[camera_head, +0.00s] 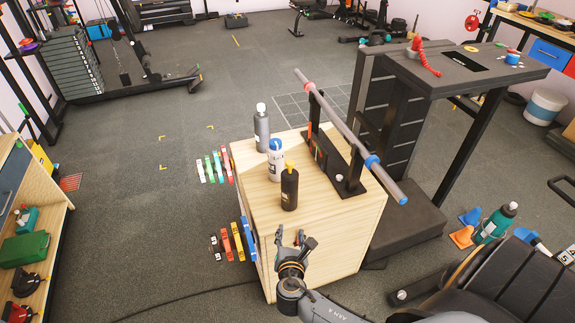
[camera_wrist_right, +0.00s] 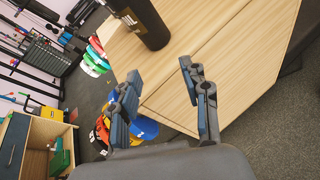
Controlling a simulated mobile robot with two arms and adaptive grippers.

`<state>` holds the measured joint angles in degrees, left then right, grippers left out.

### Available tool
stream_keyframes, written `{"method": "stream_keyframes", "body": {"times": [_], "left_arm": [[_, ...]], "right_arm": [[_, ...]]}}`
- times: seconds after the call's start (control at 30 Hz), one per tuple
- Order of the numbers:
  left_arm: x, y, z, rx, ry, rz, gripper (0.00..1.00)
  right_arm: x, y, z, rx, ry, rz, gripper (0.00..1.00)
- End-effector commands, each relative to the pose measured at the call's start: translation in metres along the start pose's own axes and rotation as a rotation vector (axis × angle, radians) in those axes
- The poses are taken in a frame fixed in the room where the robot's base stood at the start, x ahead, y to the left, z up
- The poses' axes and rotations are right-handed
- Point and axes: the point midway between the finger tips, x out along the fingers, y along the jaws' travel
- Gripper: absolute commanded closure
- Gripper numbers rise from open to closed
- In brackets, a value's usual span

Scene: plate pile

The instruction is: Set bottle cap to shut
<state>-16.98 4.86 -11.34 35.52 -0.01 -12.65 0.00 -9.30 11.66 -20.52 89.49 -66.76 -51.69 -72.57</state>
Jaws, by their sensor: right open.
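Three bottles stand upright on a wooden box (camera_head: 340,222). The nearest is a black bottle (camera_head: 290,190) with a yellow-orange cap (camera_head: 290,165). Behind it is a white bottle (camera_head: 275,165) with a blue cap (camera_head: 276,144), then a dark grey bottle (camera_head: 262,132) with a white cap (camera_head: 261,107). The caps are too small to tell open from shut. My right gripper (camera_head: 296,236) is open and empty, near the box's front edge and apart from the black bottle. In the wrist view, that bottle's lower part (camera_wrist_right: 142,22) shows beyond the fingers; its cap is out of frame. My left gripper is not in view.
A barbell bar (camera_head: 345,129) on a black stand (camera_head: 340,175) lies along the right of the box top. A black bench (camera_head: 515,280) stands at lower right, with a green bottle (camera_head: 495,225) beside it. The box top in front of the black bottle is bare.

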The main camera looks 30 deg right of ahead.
Motion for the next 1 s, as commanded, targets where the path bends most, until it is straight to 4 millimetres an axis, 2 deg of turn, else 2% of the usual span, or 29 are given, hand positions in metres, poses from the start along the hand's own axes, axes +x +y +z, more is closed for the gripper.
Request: {"method": "stream_keyframes", "body": {"times": [0.03,0.1,0.23,0.37,0.47,0.8,1.0], "left_arm": [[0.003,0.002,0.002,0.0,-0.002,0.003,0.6],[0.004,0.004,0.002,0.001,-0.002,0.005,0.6],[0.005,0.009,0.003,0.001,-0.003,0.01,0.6],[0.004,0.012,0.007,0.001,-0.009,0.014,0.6],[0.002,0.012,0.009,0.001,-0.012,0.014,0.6],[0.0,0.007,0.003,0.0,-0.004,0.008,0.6],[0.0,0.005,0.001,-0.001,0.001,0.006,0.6]], "right_arm": [[-0.005,0.016,0.035,-0.077,-0.1,0.019,0.53],[-0.014,0.03,0.075,-0.166,-0.213,0.02,0.53],[-0.028,0.043,0.117,-0.253,-0.333,0.007,0.53],[-0.024,0.047,0.131,-0.277,-0.366,0.0,0.53],[-0.011,0.047,0.136,-0.277,-0.365,0.0,0.53],[0.057,0.051,0.16,-0.275,-0.363,0.0,0.53],[0.086,0.052,0.17,-0.274,-0.36,0.002,0.53]]}}
